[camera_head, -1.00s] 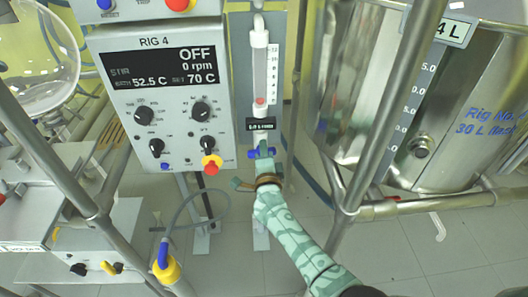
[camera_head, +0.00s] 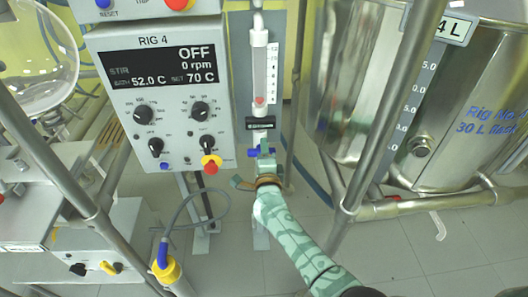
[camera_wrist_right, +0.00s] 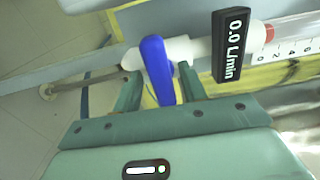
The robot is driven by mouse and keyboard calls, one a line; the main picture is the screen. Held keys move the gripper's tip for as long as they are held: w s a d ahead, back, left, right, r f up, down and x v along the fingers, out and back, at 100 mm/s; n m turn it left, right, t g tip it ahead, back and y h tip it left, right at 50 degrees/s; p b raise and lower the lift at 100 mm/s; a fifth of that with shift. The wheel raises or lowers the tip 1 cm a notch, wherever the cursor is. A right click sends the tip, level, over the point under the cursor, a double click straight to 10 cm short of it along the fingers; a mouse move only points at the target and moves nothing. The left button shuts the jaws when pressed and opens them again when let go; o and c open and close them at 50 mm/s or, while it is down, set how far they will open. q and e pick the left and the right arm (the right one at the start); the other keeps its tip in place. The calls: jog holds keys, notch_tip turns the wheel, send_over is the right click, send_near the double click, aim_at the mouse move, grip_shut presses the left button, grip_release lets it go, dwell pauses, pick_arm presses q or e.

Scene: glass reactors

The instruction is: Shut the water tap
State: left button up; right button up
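The water tap has a blue lever (camera_wrist_right: 158,70) on a white valve body (camera_wrist_right: 180,50), below the flow meter. In the head view the blue lever (camera_head: 254,153) lies crosswise to the upright pipe. My right gripper (camera_head: 264,160) is at the tap. In the right wrist view the fingers of my right gripper (camera_wrist_right: 160,82) stand on both sides of the lever, with gaps beside it, so it is open around it. The flow display (camera_wrist_right: 232,45) reads 0.0 L/min. The meter's red float (camera_head: 259,100) is at the bottom of the tube. My left gripper is not in view.
The RIG 4 control box (camera_head: 158,95) is just left of the tap and shows OFF. A steel vessel (camera_head: 450,110) and metal frame posts (camera_head: 395,110) stand to the right. A glass flask (camera_head: 35,55) is at the far left. Floor shows below.

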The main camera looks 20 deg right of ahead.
jog(key=shift+r, duration=0.1)
jog(key=shift+s, duration=0.15)
pick_arm(q)
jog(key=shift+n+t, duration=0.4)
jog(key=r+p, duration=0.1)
jog(key=p, duration=0.1)
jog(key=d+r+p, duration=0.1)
jog(key=p, duration=0.1)
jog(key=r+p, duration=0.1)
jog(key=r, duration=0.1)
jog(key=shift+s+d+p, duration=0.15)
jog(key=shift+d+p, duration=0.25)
pick_arm(e)
jog(key=v, duration=1.6)
jog(key=shift+a, duration=0.1)
